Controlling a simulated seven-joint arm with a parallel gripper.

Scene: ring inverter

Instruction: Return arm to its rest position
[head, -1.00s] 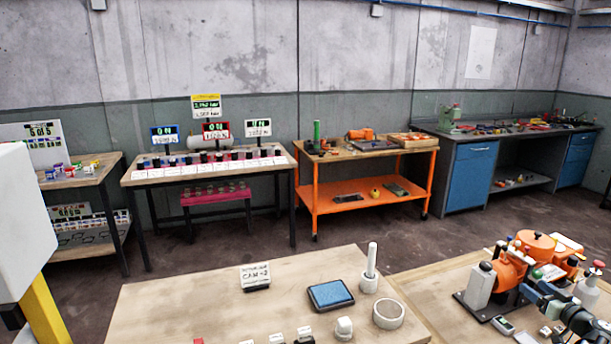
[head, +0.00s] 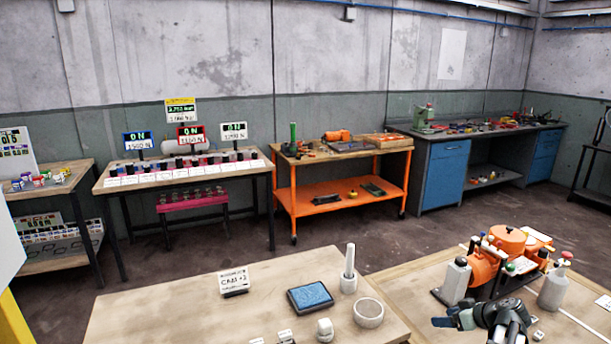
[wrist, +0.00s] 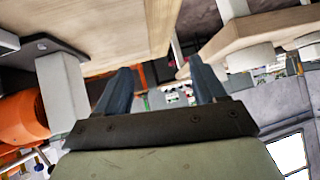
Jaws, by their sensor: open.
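My gripper (head: 441,322) is at the bottom right of the head view, at the near end of the right wooden bench (head: 400,285). It points left, with the dark wrist behind it and the rest of the arm cut off by the bottom edge. The wrist view shows the two dark fingers (wrist: 160,80) spread apart with nothing between them. The orange machine (head: 508,240) stands on the bench beyond the gripper, apart from it. An orange rounded part of it (wrist: 22,118) also shows at the left of the wrist view.
Open floor separates the benches from the orange cart (head: 340,200).

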